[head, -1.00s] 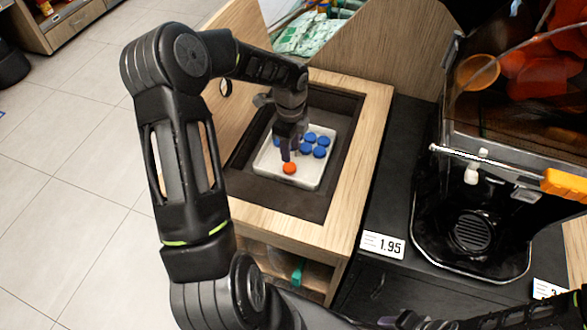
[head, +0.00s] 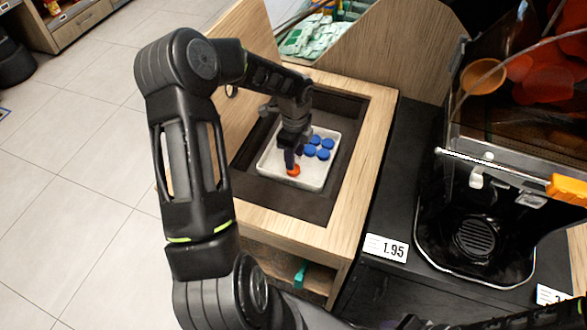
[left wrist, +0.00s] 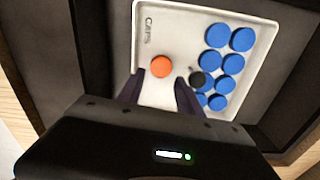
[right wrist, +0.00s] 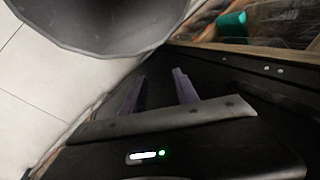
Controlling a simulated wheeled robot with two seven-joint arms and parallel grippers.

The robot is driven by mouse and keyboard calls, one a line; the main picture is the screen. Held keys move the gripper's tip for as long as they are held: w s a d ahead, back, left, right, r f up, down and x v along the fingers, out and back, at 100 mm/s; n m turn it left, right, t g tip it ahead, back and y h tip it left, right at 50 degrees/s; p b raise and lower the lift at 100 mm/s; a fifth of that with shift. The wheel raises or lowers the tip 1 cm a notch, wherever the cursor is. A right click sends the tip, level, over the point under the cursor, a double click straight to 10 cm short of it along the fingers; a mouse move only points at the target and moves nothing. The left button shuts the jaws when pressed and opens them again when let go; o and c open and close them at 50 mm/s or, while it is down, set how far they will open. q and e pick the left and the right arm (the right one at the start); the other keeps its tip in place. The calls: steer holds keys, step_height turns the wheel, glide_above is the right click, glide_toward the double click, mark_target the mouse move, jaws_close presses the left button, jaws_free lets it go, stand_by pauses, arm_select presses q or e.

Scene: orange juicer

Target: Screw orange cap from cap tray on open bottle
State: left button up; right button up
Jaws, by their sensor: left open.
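The orange cap (head: 293,171) lies in the white cap tray (head: 308,184), near the tray's front in the head view. In the left wrist view, the orange cap (left wrist: 161,66) sits just beyond and between the fingertips of my left gripper (left wrist: 160,84). That gripper is open and points down over the tray; it shows in the head view (head: 292,158), partly covering the cap. I cannot tell whether the fingers touch the cap. My right gripper (right wrist: 160,78) is open, with nothing seen between its fingers. No open bottle shows in any view.
Several blue caps (left wrist: 219,36) and one black cap (left wrist: 199,79) lie right of the orange cap. A wooden frame (head: 350,200) surrounds the recessed tray. The juicer (head: 475,235) stands on the dark counter to the right, with a price tag (head: 386,248) in front.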

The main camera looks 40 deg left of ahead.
arm_select(q)
steer(key=f, duration=0.5)
steer(key=shift+a, duration=0.2)
steer(key=shift+c, duration=0.4)
jaws_close()
stand_by(0.3)
step_height(320, 180, up, 10)
stand_by(0.5)
stand_by(0.5)
